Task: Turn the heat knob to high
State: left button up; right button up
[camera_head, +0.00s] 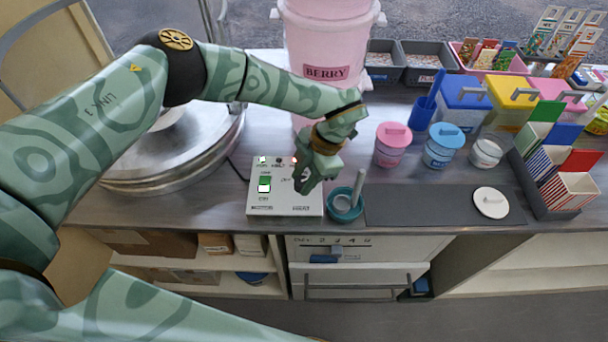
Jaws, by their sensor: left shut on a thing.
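A white control box (262,200) stands on the counter, left of the middle. It has a green rocker switch (265,183) on its left half and small printed labels, with a small orange-red light (294,160) near its top edge. My left gripper (303,187) points down over the right half of the box, shut on the heat knob. The gripper covers the knob, so its setting is hidden. My right gripper is not in view.
A teal cup (344,207) with a grey handle stands close right of the box. A pink BERRY tub (325,50) stands behind my gripper. The dark mat (420,205) is mostly bare around a white disc (491,202).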

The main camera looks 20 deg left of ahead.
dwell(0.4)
pick_arm(q)
jog(key=o, duration=1)
jog(key=shift+c, duration=0.2)
jog(key=v, duration=1.6)
jog(key=shift+r, duration=0.15)
